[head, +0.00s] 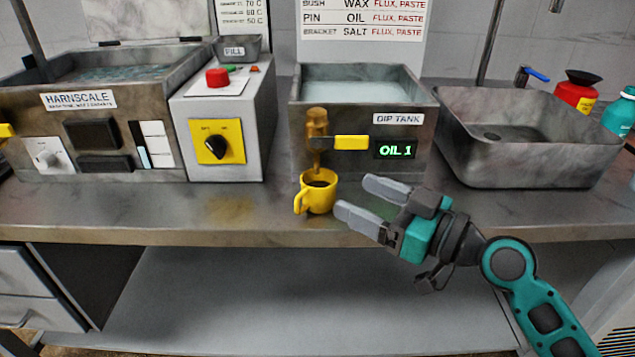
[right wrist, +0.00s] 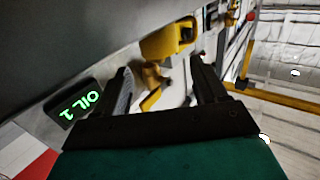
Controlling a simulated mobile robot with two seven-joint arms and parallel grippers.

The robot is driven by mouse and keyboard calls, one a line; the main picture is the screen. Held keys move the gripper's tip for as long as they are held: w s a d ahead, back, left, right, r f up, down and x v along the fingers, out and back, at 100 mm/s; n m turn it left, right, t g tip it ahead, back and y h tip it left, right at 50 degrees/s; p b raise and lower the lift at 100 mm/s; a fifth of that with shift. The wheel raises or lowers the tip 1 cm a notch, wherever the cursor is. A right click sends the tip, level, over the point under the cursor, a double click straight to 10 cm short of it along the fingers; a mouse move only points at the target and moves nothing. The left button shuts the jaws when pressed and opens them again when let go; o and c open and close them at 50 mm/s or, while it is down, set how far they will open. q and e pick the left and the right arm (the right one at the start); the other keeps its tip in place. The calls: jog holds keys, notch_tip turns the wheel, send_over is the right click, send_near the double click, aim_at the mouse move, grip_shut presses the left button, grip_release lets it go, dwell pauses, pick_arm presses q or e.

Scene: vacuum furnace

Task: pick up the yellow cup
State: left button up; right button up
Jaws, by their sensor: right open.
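The yellow cup (head: 319,197) stands upright on the steel bench, under the brass tap (head: 317,125) of the dip tank. Its handle points to the left and its inside looks dark. My right gripper (head: 351,194) is open and empty just right of the cup, its fingers pointing left toward it. In the right wrist view the cup (right wrist: 165,40) shows beyond the open fingers (right wrist: 161,68), with the tap (right wrist: 154,76) between cup and gripper in the picture. I cannot tell if a finger touches the cup. My left gripper is not in view.
The dip tank (head: 305,115) with a yellow tap lever (head: 351,142) and "OIL 1" display (head: 395,149) stands behind the cup. A steel basin (head: 530,165) is at right. A control box (head: 250,120) and Harnscale tank (head: 75,155) are at left. The bench left of the cup is clear.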

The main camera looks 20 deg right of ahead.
aim_at(328, 181)
jog(key=shift+x, duration=1.05)
jog(key=shift+w+a+r, duration=0.1)
jog(key=shift+w+a, duration=0.1)
jog(key=shift+w, duration=0.1)
jog(key=p+x, duration=0.1)
jog(key=x, duration=0.3)
jog(key=shift+w+a, duration=0.1)
jog(key=shift+w, duration=0.05)
jog(key=c, duration=0.9)
jog(key=shift+c, duration=0.4)
jog(key=shift+r, duration=0.15)
